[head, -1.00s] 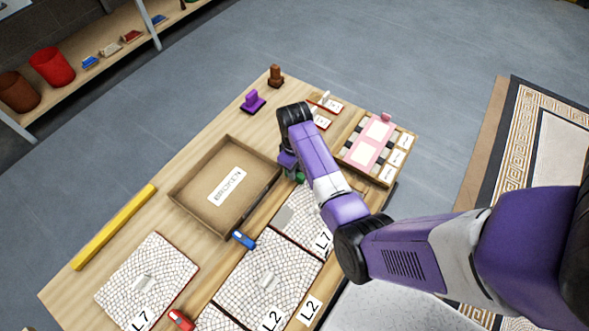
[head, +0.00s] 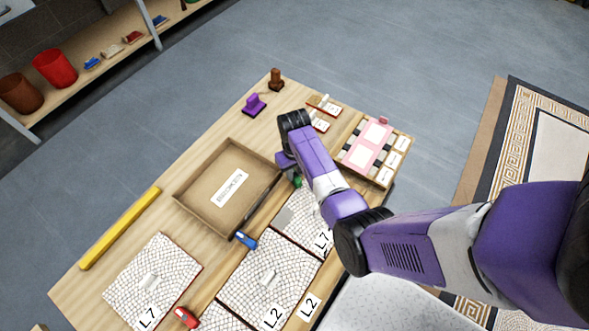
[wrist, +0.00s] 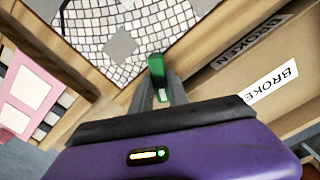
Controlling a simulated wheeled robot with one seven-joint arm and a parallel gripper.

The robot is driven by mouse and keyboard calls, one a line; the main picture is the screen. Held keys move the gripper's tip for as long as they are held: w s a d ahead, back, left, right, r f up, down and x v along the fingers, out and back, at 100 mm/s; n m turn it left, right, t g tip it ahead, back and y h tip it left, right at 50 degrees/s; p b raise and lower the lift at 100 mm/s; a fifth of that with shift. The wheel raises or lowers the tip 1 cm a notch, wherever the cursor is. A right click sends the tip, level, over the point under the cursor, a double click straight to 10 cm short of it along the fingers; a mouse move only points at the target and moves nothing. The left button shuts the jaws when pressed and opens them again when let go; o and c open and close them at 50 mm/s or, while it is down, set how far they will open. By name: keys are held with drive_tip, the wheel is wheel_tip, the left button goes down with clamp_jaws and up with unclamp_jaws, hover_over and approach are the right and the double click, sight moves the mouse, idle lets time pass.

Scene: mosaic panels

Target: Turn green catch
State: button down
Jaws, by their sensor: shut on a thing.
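The green catch (head: 297,182) shows as a small green piece at the table, between the brown box and the upper L7 mosaic panel (head: 309,207). My arm partly hides it in the head view. In the wrist view the green catch (wrist: 157,72) stands out between my fingers, close to the panel's wooden edge. My gripper (wrist: 160,92) is shut on it. In the head view my gripper (head: 292,172) is mostly hidden behind my purple wrist. How far the catch is turned, I cannot tell.
The brown box (head: 205,213) with a BROKEN label lies close left of my gripper. A blue catch (head: 246,240) and a red catch (head: 187,318) sit by other panels. A tray with pink pieces (head: 345,155) is at right. A yellow bar (head: 120,228) lies at the left edge.

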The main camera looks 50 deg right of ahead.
sight(295, 174)
drive_tip(key=m+p, duration=0.2)
drive_tip(key=m, duration=0.4)
drive_tip(key=shift+r+m+p, duration=0.1)
drive_tip(key=shift+m+p, duration=0.2)
drive_tip(key=m+p, duration=0.1)
drive_tip(key=m, duration=0.4)
drive_tip(key=shift+w+m, duration=0.1)
drive_tip(key=shift+m, duration=0.3)
drive_tip(key=shift+d, duration=0.1)
drive_tip(key=c, duration=1.3)
unclamp_jaws()
drive_tip(key=shift+r+p, duration=0.8)
drive_tip(key=shift+r, duration=3)
